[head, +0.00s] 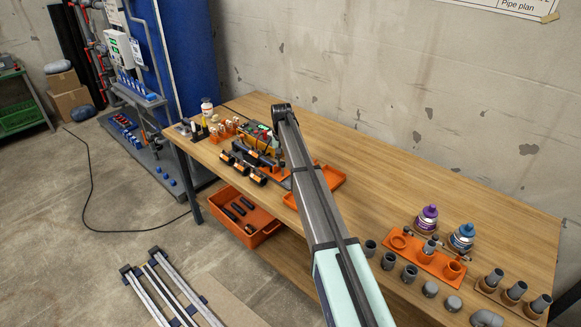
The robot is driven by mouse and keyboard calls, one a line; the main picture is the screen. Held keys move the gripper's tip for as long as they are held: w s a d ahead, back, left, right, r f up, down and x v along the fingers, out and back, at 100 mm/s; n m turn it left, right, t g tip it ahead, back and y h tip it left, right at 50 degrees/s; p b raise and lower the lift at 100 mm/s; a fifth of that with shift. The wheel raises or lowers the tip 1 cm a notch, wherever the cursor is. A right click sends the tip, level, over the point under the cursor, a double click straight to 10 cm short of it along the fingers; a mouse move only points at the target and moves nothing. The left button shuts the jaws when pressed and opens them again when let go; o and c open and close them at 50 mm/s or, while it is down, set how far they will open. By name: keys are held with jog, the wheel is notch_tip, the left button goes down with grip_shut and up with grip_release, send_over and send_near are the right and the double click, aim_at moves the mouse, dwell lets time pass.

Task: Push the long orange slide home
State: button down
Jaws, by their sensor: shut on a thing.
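My arm runs from the bottom of the head view up to a dark joint over the workbench, and it hides what lies behind it. My gripper cannot be made out. I cannot pick out the long orange slide for certain. A flat orange piece with a raised rim (330,179) shows just right of my arm on the bench. Left of the arm is a cluster of yellow, green and black parts (259,136), with several dark cylinders with orange bands (243,167) in front of it.
The wooden workbench (400,195) has clear top right of my arm. Near its right end are an orange holder (418,259), grey pipe fittings (409,274), a purple-capped bottle (427,217) and a blue-capped bottle (462,238). An orange bin (262,236) stands below the bench's front edge.

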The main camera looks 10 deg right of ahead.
jog(key=shift+w+a, duration=0.8)
jog(key=shift+w, duration=0.25)
jog(key=shift+s, duration=0.1)
jog(key=c, duration=1)
grip_release()
notch_tip(320, 180, up, 12)
